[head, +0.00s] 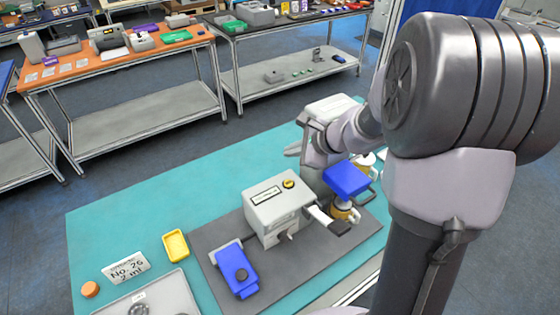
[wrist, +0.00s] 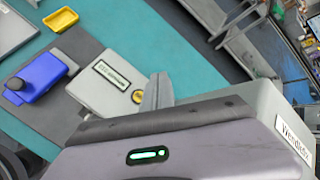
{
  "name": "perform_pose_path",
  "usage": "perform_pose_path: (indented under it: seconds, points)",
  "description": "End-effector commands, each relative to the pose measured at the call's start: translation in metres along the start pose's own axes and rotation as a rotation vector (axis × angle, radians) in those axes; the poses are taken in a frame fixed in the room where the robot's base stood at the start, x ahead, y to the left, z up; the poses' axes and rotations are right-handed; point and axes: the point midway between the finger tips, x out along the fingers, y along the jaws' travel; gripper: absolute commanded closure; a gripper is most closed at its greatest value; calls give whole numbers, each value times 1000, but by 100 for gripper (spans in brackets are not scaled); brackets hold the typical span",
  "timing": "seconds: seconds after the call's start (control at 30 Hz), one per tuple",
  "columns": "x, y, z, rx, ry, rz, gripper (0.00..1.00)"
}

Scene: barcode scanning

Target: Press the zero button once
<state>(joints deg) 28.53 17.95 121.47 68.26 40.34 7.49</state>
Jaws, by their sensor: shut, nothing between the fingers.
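A light grey box-shaped device (head: 272,215) stands on the dark mat. Its top carries a small display (head: 266,196) and a round yellow button (head: 289,184), which looks like the zero button. In the wrist view the button (wrist: 137,97) lies just left of my fingers, and the display (wrist: 112,76) shows green characters too small to read. My gripper (wrist: 158,90) is shut and empty. In the head view its grey fingertips (head: 290,150) show beyond the device, apart from the button. I cannot tell their exact height above the table.
A blue device with a black knob (head: 238,272), a yellow tray (head: 176,245), a label card (head: 126,269) and an orange disc (head: 90,289) lie left of the device. A blue block (head: 346,178) and yellowish cup (head: 345,213) stand at its right. Teal table is clear behind.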

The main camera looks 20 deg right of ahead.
Motion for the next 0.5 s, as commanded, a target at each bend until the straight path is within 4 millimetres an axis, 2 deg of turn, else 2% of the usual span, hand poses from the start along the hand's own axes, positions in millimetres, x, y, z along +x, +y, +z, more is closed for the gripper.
perform_pose_path:
  seconds: [0.33, 0.5]
  points:
    - [1, 1, -1, 0, 0, -1, 100]
    - [8, 6, -6, -1, 0, 0, 100]
